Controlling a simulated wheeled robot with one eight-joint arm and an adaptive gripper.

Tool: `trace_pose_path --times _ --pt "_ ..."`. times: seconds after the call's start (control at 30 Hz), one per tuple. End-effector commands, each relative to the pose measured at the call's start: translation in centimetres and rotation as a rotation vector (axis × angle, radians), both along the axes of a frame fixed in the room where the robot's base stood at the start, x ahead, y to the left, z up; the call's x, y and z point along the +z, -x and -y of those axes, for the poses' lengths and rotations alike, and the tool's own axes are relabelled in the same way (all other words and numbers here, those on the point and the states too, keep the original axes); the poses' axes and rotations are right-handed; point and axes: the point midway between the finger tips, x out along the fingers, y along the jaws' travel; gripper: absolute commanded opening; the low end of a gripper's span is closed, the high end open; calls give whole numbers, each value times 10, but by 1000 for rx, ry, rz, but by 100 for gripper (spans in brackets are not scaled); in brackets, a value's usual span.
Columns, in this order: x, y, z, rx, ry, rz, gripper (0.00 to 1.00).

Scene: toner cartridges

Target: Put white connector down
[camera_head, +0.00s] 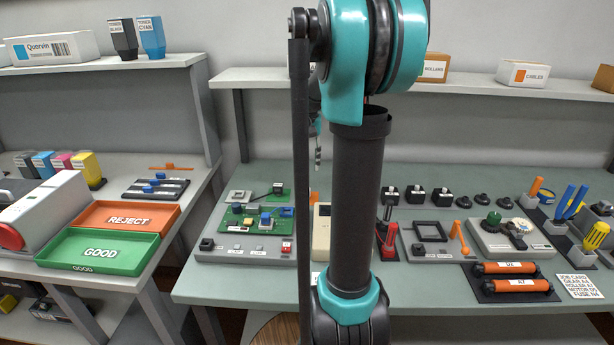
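I cannot pick out the white connector for certain in this view. A green circuit board (262,226) with blue, yellow and dark parts sits on a grey fixture (232,256) on the right-hand table. A smaller green board (243,196) with grey and black parts lies behind it. My arm stands upright across the middle of the view and hides much of what is behind it. A small teal and grey piece, seemingly the end of my arm (317,150), shows left of the dark link, above the table. Its fingers and anything in them cannot be made out.
A green GOOD tray (75,262) and an orange REJECT tray (165,207) are on the left table. Right of my arm are black blocks (415,196), a grey fixture (432,251), orange rollers (515,288) and a tool holder (566,240). Shelves run along the back.

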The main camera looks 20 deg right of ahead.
Motion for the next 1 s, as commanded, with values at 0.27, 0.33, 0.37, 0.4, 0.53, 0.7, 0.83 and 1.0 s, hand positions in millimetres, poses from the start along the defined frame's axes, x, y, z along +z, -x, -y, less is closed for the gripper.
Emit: trace_pose_path --times 0.27,0.33,0.37,0.4,0.53,0.7,0.83,1.0 --pt "24 0 0 0 0 0 40" --pt "26 0 0 0 0 0 40" --pt "26 0 0 0 0 0 40" --pt "26 0 0 0 0 0 40" --pt "26 0 0 0 0 0 40" --pt "26 0 0 0 0 0 40" --pt "26 0 0 0 0 0 40" --pt "26 0 0 0 0 0 40"
